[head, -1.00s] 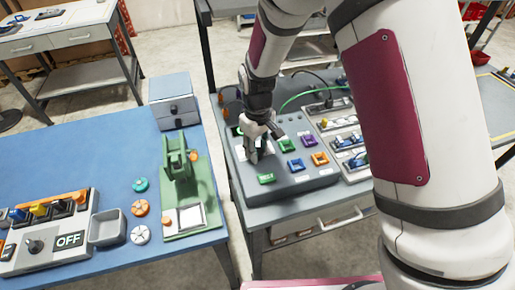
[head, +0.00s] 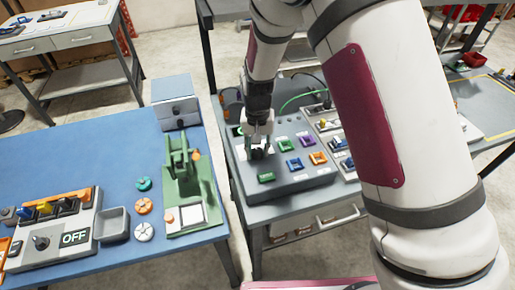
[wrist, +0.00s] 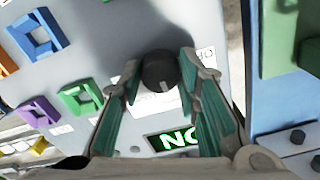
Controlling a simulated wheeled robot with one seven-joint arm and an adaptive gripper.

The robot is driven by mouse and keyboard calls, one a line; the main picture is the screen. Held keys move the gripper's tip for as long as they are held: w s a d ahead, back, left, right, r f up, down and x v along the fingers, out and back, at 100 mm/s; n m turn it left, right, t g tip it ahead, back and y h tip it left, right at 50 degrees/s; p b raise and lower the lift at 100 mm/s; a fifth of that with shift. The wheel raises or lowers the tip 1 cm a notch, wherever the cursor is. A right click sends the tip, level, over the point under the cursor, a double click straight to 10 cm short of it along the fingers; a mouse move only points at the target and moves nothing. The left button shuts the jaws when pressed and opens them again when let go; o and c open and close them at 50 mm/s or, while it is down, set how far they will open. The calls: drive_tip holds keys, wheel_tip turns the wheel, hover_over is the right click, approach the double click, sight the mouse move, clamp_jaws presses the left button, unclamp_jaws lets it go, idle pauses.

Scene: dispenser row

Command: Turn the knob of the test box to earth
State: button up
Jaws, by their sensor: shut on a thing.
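The test box (head: 305,184) is a grey console with coloured square sockets on its sloped top. Its black round knob (wrist: 160,72) has a pale pointer mark that points toward the lit display (wrist: 172,139) in the wrist view. My gripper (wrist: 160,80) is shut on the knob, one teal-padded finger on each side. In the head view my gripper (head: 260,147) stands over the box's left part.
A blue table (head: 90,150) at left holds a green press-like stand (head: 180,180) and a switch box reading "OFF" (head: 75,238). A floor gap separates the tables.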

sight(257, 150)
drive_tip(key=shift+m, duration=0.4)
drive_tip(key=o, duration=1.2)
drive_tip(key=shift+r, duration=0.1)
wheel_tip(257, 150, up, 12)
drive_tip(key=shift+f, duration=0.1)
